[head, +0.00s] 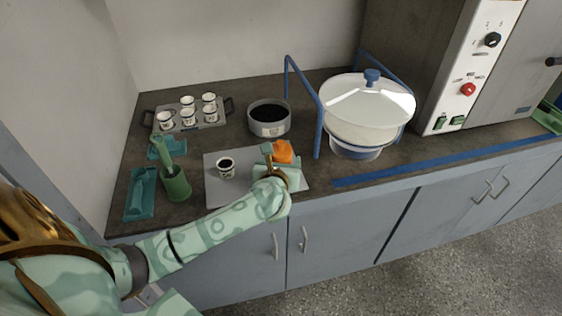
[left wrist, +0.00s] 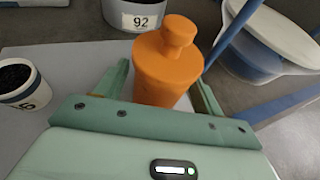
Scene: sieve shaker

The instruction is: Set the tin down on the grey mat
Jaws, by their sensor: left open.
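A small white tin (head: 226,167) with a dark band and dark fill stands upright on the grey mat (head: 222,191). It also shows at the left edge of the left wrist view (left wrist: 21,84). My left gripper (head: 277,158) is over the right part of the mat, to the right of that tin. Its open jaws are on either side of an orange knobbed object (left wrist: 168,68), with a visible gap at the right finger. The orange object (head: 283,151) looks upright; its base is hidden by my gripper. My right gripper is not in view.
A grey tray (head: 187,126) with several similar tins stands at the back left. A round pan (head: 269,127) of dark material, labelled 92, is behind the mat. A blue-framed lidded sieve bowl (head: 368,105) stands right. A green pestle and mortar (head: 176,185) and green dish (head: 140,194) are left.

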